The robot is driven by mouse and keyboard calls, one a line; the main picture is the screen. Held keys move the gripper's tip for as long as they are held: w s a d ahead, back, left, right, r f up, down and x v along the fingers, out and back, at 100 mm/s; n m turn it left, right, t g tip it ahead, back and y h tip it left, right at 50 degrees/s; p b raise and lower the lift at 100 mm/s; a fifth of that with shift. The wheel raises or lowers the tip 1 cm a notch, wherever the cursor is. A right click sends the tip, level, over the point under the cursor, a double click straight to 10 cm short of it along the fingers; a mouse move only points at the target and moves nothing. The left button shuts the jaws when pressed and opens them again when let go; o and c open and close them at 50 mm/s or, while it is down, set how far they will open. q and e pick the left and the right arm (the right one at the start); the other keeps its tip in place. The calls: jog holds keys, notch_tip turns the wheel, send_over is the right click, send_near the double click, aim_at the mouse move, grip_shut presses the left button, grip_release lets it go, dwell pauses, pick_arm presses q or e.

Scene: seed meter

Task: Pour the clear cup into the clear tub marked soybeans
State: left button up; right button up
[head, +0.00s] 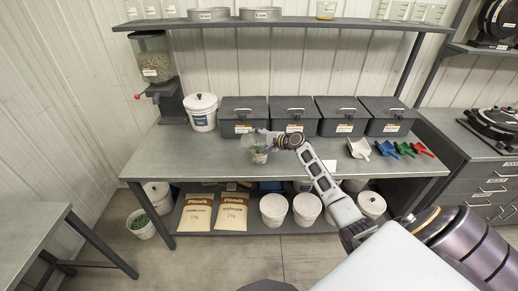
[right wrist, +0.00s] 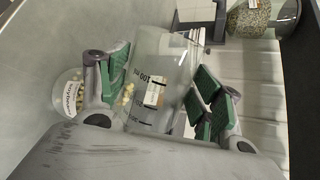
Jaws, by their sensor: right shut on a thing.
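My right gripper (head: 266,139) is at the bench's middle, shut on the clear cup (right wrist: 165,65). In the right wrist view the cup lies between the green finger pads of the right gripper (right wrist: 163,88). It has dark volume marks, and a few pale beans show at its left side. The clear tub marked soybeans (right wrist: 68,92) shows at the left of that view, with pale beans inside. In the head view the tub (head: 260,157) stands on the bench right by the gripper, partly covered. The gap between cup and tub is hard to tell. My left gripper is out of view.
Dark lidded bins (head: 242,117) line the bench's back. A white bucket (head: 201,112) and a seed hopper (head: 152,62) stand at the left. Scoops (head: 359,148) lie at the right. The bench (head: 185,158) is clear at its left front. A shelf (head: 270,23) runs above.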

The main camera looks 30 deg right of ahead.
aim_at(253, 146)
jog(key=shift+a+r, duration=0.1)
jog(key=shift+r, duration=0.1)
jog(key=shift+a, duration=0.1)
jog(key=a+f+n+b, duration=0.1)
jog(key=a+f+n+h+b, duration=0.1)
jog(key=shift+s+a+n+h, duration=0.1)
jog(key=shift+s+n+h, duration=0.2)
jog(key=shift+s, duration=0.05)
jog(key=shift+a+n, duration=0.15)
jog(key=shift+n, duration=0.15)
dwell(0.4)
jog(key=shift+h, duration=0.3)
